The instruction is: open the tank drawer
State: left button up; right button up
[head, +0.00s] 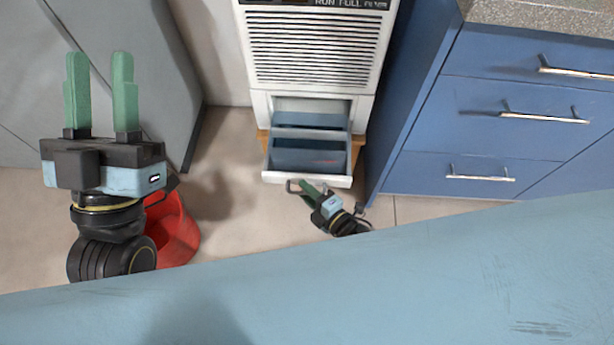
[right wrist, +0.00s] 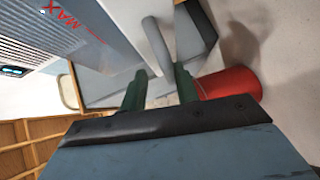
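The white appliance (head: 318,50) stands at the back centre with its tank drawer (head: 308,178) pulled out at the bottom; I see into its grey-blue inside. A thin handle (head: 291,186) shows at the left of the drawer's front. My right gripper (head: 306,189) is low at this front, beside the handle. In the right wrist view, the handle bar (right wrist: 157,45) runs down between the two green fingertips (right wrist: 160,70), with a gap visible, so the gripper looks open around it. Contact is unclear. My left gripper (head: 100,68) is raised at the left, open and empty.
A red bucket (head: 174,232) stands on the floor below my left gripper and also shows in the right wrist view (right wrist: 230,83). Blue cabinets (head: 500,120) with bar handles stand close on the right. Grey panels (head: 120,50) stand at the left. Floor is free left of the drawer.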

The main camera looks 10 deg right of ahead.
jog(key=o, duration=0.7)
jog(key=r, duration=0.1)
jog(key=r+p, duration=0.2)
jog(key=r, duration=0.1)
jog(key=shift+w+a+r, duration=0.1)
jog(key=shift+w, duration=0.2)
jog(key=o, duration=0.7)
jog(key=shift+r+p, duration=0.8)
jog(key=shift+r, duration=0.15)
jog(key=shift+w+a+r+p, duration=0.1)
jog(key=shift+r+p, duration=0.3)
jog(key=shift+r, duration=0.1)
jog(key=shift+s+r+p, duration=0.2)
jog(key=shift+r+p, duration=0.15)
jog(key=shift+r, duration=0.25)
jog(key=c, duration=1.4)
jog(key=shift+s+r+p, duration=0.1)
jog(key=shift+r+p, duration=0.1)
jog(key=shift+p, duration=0.1)
pick_arm(q)
jog(key=a+f+g+y, duration=0.3)
jog(key=f+g+y, duration=0.1)
jog(key=f+g, duration=1)
jog(key=shift+f+y, duration=0.4)
jog(key=shift+f, duration=1.45)
jog(key=shift+s, duration=0.1)
